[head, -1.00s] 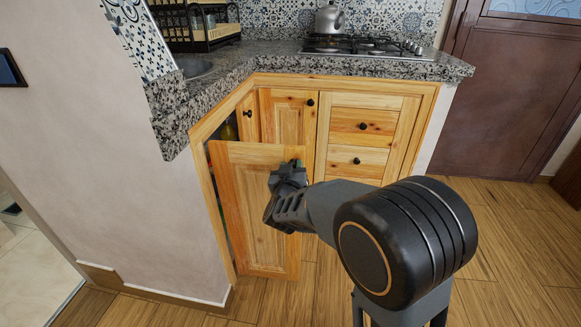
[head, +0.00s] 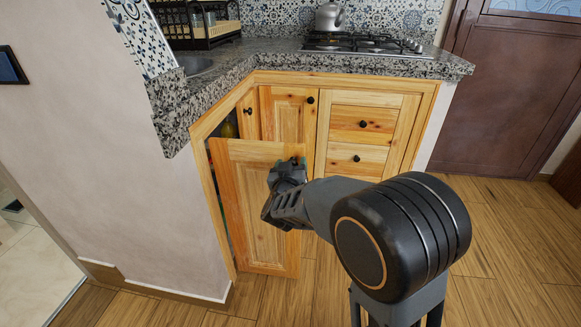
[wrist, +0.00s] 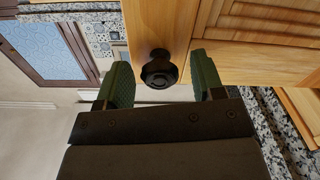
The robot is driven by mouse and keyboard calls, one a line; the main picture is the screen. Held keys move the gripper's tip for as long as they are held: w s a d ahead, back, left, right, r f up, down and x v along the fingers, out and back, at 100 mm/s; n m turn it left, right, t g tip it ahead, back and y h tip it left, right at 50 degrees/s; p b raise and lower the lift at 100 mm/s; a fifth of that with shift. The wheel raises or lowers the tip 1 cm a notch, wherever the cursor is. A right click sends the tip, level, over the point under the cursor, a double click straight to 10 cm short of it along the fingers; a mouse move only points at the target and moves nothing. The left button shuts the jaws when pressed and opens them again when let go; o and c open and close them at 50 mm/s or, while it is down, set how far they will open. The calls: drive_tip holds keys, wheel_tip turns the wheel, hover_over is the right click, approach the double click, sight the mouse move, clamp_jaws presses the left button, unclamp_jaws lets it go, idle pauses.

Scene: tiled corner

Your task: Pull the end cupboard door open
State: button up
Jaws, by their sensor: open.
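The end cupboard door (head: 247,205) is a light wooden panel standing ajar on the left side of the cabinet. It is swung outward from its frame, with a dark gap at its left and above it. My gripper (head: 289,165) is at the door's upper right edge in the head view and hides its knob there. In the wrist view the black round knob (wrist: 159,72) sits between my two green-padded fingers, with a gap on each side. The fingers are open. The wrist view also shows the door's wood (wrist: 158,22).
A granite counter (head: 262,58) overhangs the cabinet, with a gas hob (head: 365,46) and kettle on top. Drawers (head: 362,125) and another door (head: 290,118) are beside the open door. A white wall (head: 95,150) stands left. The wooden floor (head: 510,240) at right is clear.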

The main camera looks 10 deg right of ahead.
drive_tip(key=shift+s, duration=0.1)
drive_tip(key=p+v, duration=0.3)
drive_tip(key=v, duration=1)
drive_tip(key=shift+s, duration=0.3)
drive_tip(key=shift+a+r, duration=0.1)
wheel_tip(320, 180, up, 19)
drive_tip(key=a+n+g+y+p, duration=0.2)
drive_tip(key=g+y+p, duration=0.5)
drive_tip(key=p, duration=1.3)
drive_tip(key=s+d+r+g+p, duration=0.6)
drive_tip(key=s+d+r+p, duration=0.4)
drive_tip(key=s+r+p, duration=0.3)
drive_tip(key=shift+r+m+h+p, duration=0.15)
drive_tip(key=shift+m+h+p, duration=0.2)
drive_tip(key=shift+p, duration=0.6)
